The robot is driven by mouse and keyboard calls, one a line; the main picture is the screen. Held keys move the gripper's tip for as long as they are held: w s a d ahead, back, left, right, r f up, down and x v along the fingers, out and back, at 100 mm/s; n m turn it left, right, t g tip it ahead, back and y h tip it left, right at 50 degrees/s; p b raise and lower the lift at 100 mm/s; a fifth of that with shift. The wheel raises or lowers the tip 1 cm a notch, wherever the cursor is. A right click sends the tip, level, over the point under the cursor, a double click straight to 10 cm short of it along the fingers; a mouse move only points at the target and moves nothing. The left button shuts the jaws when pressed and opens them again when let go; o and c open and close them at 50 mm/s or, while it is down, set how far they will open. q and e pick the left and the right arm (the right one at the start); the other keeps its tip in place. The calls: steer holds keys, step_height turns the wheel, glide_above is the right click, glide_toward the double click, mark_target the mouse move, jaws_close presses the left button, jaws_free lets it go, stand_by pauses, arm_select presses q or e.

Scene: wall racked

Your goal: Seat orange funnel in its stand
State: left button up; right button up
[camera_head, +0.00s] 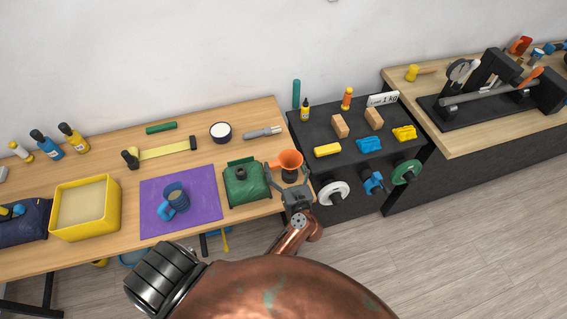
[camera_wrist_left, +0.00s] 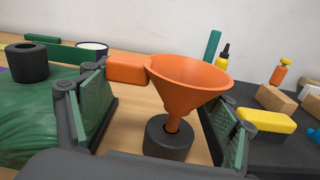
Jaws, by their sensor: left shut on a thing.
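The orange funnel (camera_head: 290,159) is upright at the right end of the wooden table. In the left wrist view the funnel (camera_wrist_left: 190,84) shows its wide cone, a block-like orange tab on its left and a narrow spout. The dark round stand (camera_wrist_left: 168,139) is directly below, and the stand also shows in the head view (camera_head: 290,173). The spout's lower end meets the stand's opening; I cannot tell how deep it goes. My left gripper (camera_head: 296,192) is shut on the funnel, its green-padded fingers on either side. My right gripper is not in view.
A black rack (camera_head: 340,180) with blocks and bottles adjoins on the right. A grey-handled tool (camera_head: 262,132) lies behind.

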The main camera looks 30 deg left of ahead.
mark_target(283, 172)
arm_select(q)
steer(key=shift+f+b, duration=0.45)
steer(key=shift+f, duration=0.2)
steer(key=shift+f+b, duration=0.55)
steer(key=shift+f, duration=0.15)
steer(key=shift+f, duration=0.35)
steer(key=shift+c, duration=0.2)
steer(key=shift+c, duration=0.5)
steer(key=shift+c, duration=0.2)
steer(key=o, duration=1.4)
steer(key=shift+o, duration=0.2)
